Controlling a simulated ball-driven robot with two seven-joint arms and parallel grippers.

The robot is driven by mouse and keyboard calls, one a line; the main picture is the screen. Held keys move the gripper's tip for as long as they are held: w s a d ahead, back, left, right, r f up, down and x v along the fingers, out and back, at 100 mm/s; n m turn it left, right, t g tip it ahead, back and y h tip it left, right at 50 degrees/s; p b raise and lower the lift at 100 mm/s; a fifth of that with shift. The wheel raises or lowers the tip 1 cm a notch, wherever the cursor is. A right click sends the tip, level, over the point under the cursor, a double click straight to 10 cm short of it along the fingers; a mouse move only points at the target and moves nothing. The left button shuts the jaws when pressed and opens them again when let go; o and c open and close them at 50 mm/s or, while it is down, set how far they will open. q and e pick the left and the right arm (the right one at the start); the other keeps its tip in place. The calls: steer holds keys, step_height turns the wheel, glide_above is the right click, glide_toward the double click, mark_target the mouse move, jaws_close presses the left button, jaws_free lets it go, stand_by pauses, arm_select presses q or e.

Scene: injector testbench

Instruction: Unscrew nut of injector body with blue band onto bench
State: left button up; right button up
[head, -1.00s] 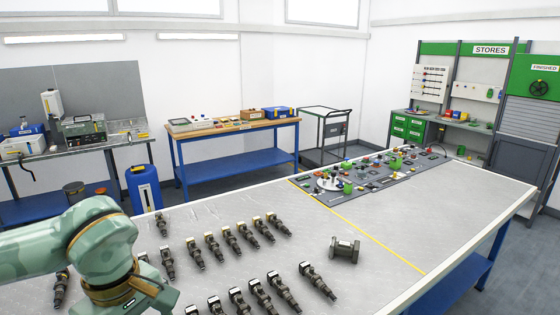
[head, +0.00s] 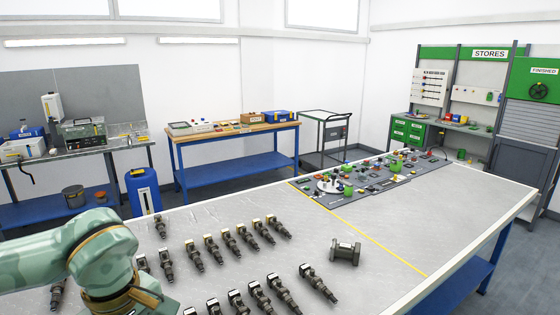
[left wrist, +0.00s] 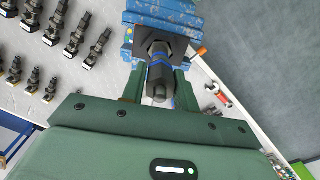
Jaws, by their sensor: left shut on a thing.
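In the left wrist view a dark injector body with a blue band (left wrist: 157,74) points toward the camera, its hex part against a blue vise (left wrist: 172,14). My left gripper (left wrist: 158,80) has its two green fingers on either side of the injector and is shut on it. I cannot tell exactly where the nut ends and the body begins. In the head view my left arm comes in from the left; its gripper, the vise and this injector are out of the picture. My right gripper is in neither view.
Several other injectors (head: 243,234) lie in rows on the grey bench (head: 440,215). A dark metal fitting (head: 345,251) lies to their right. Beyond a yellow line is a dark mat (head: 375,178) with many small parts. The bench's right part is bare.

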arm_select(q)
steer(key=shift+c, duration=0.4)
steer(key=shift+f+n+b, duration=0.1)
steer(key=shift+n+b, duration=0.25)
steer(key=shift+n, duration=0.35)
steer(key=n+b, duration=0.1)
steer(key=n, duration=0.3)
steer(key=shift+f, duration=0.1)
steer(key=n+b, duration=0.2)
steer(key=n, duration=0.4)
steer(key=shift+r+n, duration=0.25)
steer(key=shift+n, duration=0.85)
steer(key=o, duration=1.1)
steer(key=shift+c, duration=0.2)
